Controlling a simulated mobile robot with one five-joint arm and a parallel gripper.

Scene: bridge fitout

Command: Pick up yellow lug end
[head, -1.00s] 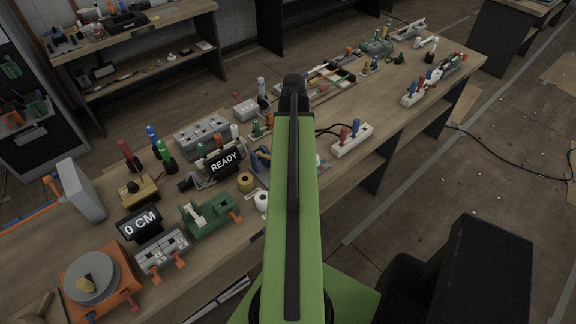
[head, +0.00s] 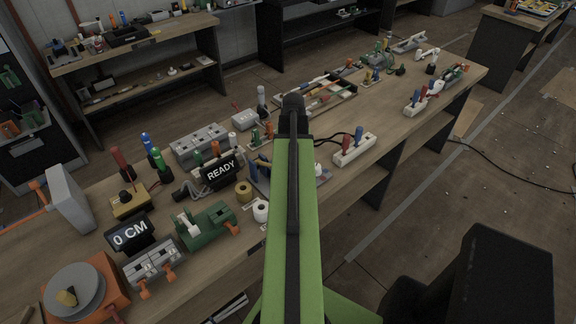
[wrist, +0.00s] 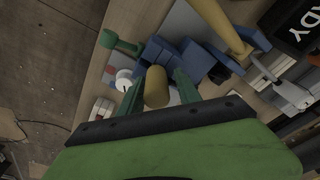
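A short yellow cylinder (wrist: 156,87), which looks like the yellow lug end, is in the wrist view between the two green fingers of my gripper (wrist: 158,92). The fingers stand apart, one on each side of it, with a narrow gap showing beside it. Whether it stands on the bench or is level with the fingertips is hard to tell. A blue tool (wrist: 190,62) lies just beyond it, with a longer yellow bar (wrist: 218,25) above. In the head view my arm hides the gripper and the cylinder.
Close by are a green knobbed part (wrist: 122,43), a white round piece (wrist: 124,80) and a grey clamp (wrist: 290,95). Open floor lies at right.

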